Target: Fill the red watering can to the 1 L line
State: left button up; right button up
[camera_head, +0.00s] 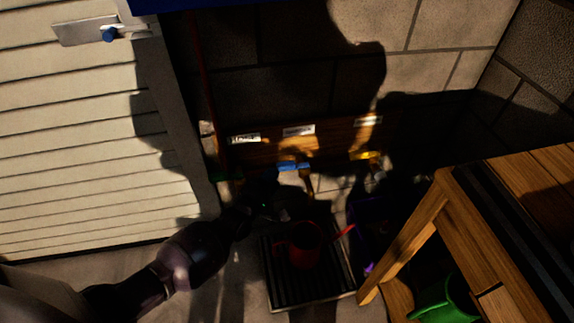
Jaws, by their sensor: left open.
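The red watering can (305,250) stands on a dark ribbed tray (282,296) on the floor, its spout pointing up to the right. It is in deep shadow, so its level line and any water inside cannot be made out. My left arm comes in from the lower left. Its dark gripper (268,203) is open, above and left of the can in the picture and apart from it. Low on the wall are taps with a blue handle (293,166) and a yellow handle (366,155); a green handle (222,175) shows dimly at left. My right gripper is out of view.
A wooden board (330,143) with white labels is above the handles. A purple object (372,218) is in shadow right of the tray. A wooden bench (445,205) fills the right, with a green container (440,303) below. A slatted door (75,140) is at left.

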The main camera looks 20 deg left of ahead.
aim_at(282, 170)
pick_arm(q)
jog(key=w, duration=0.2)
jog(key=w+b, duration=0.1)
jog(key=w, duration=0.1)
jog(key=w+d, duration=0.1)
jog(key=shift+w+d+f, duration=0.1)
jog(key=shift+w+f, duration=0.15)
jog(key=shift+w, duration=0.15)
jog(key=shift+w+d+r, duration=0.1)
jog(key=shift+w+r, duration=0.05)
jog(key=shift+w, duration=0.45)
jog(key=shift+w+r, duration=0.1)
jog(key=shift+r, duration=0.05)
grip_shut()
